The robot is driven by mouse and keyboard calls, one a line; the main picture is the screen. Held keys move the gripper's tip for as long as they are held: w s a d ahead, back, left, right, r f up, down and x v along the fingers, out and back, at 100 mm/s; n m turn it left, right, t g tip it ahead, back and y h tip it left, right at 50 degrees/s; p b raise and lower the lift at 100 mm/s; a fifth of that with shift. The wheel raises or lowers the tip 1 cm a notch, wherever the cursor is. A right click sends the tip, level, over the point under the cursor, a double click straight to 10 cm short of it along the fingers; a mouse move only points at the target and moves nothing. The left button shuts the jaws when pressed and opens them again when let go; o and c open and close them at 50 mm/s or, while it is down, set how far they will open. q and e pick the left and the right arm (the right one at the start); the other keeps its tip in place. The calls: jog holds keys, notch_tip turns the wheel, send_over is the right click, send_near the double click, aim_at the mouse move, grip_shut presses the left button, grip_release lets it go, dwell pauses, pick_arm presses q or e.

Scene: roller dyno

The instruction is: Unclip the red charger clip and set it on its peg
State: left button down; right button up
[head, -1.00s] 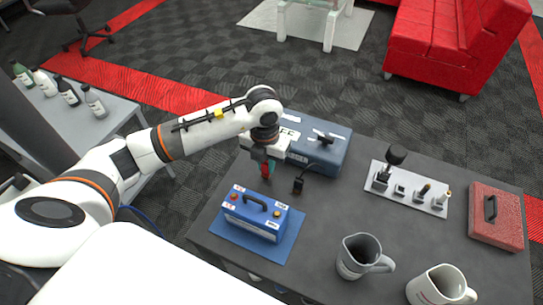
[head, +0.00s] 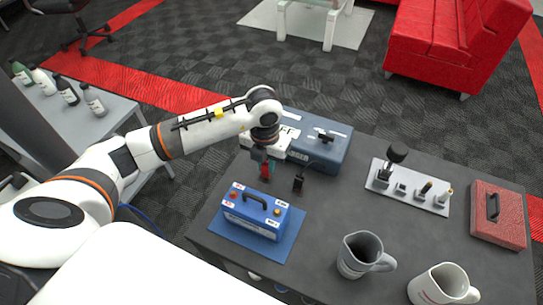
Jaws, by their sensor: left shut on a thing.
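The red charger clip (head: 265,172) hangs below my left gripper (head: 268,162), which is shut on it. The clip is behind the blue battery (head: 255,217) and in front of the grey-blue charger box (head: 322,151). It is apart from the battery's red terminal (head: 234,196). A black clip (head: 298,183) stands just right of the red one, near the charger's front. My left wrist covers part of the charger, and any peg under the red clip is hidden or too small to tell. My right gripper is not in view.
The battery sits on a blue mat (head: 285,247). Two mugs, one grey (head: 358,256) and one white (head: 436,287), stand at the front right. A light tray (head: 411,191) with small parts and a red case (head: 497,216) are farther right. The table's middle is clear.

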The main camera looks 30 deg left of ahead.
pick_arm(q)
jog(key=shift+f+b, duration=0.3)
dwell(0.7)
jog(key=c, duration=1.2)
grip_release()
notch_tip(320, 180, up, 12)
jog(key=shift+w+r+b, duration=0.1)
jog(key=shift+b, duration=0.6)
